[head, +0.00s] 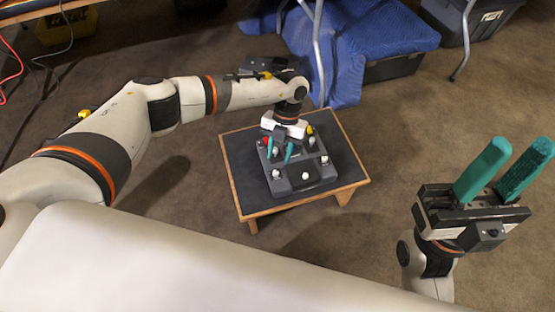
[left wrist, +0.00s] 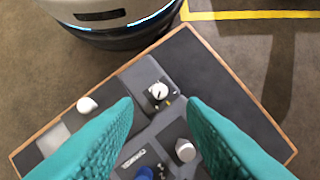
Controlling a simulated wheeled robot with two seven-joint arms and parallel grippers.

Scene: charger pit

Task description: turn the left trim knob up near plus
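The grey control box (head: 298,187) sits on the small dark-topped table (head: 347,165). The white knob on its near-left raised block, which looks like the left trim knob (head: 276,174), also shows in the left wrist view (left wrist: 159,91), with a dark pointer line and small marks beside it. My left gripper (head: 278,157) is open above the left part of the box. In the left wrist view its teal fingertips (left wrist: 160,105) lie on either side of this knob, apart from it in the picture; their height above it is unclear. My right gripper (head: 504,172) is open and empty, off the table.
Another white knob (left wrist: 185,150) sits close to one finger, and a blue button (left wrist: 145,173) lies between the fingers. A white-topped control (head: 305,175) stands at the box's near middle. A blue cloth (head: 375,40) and metal legs are behind the table.

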